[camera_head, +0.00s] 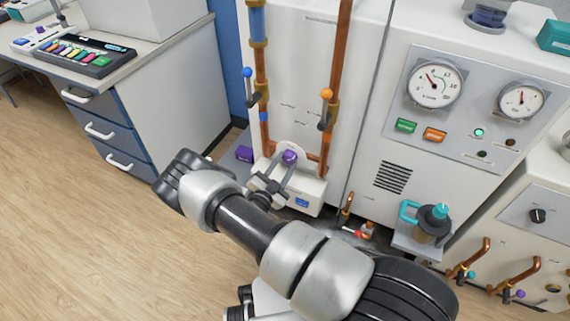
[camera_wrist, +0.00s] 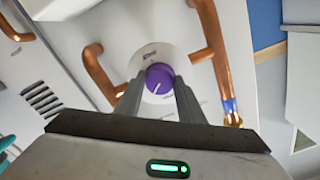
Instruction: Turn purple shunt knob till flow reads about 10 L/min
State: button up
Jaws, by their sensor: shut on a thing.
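The purple shunt knob (camera_head: 289,157) sits on a white round plate at the front of a low white box between the copper pipes. The flow gauge (camera_head: 434,83), marked L/min, is on the grey panel at upper right. Its needle points up and left; the exact value is too small to read.
A second round gauge (camera_head: 521,101) and green and orange buttons (camera_head: 406,126) share the panel. Blue-knobbed (camera_head: 247,72) and orange-knobbed (camera_head: 326,94) valve levers stand on the pipes above. A teal-handled jug (camera_head: 432,220) stands at right. Floor is free at left.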

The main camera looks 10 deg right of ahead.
jog(key=m, duration=0.3)
jog(key=shift+m, duration=2.1)
jog(key=shift+a, duration=0.1)
jog(key=o, duration=1)
jog(key=shift+o, duration=0.2)
jog(key=p+v, duration=0.2)
jog(key=v, duration=1.5)
jog(key=shift+s+p, duration=0.15)
jog(key=shift+p, duration=0.25)
jog(key=shift+a+r, duration=0.1)
jog(key=shift+r, duration=0.05)
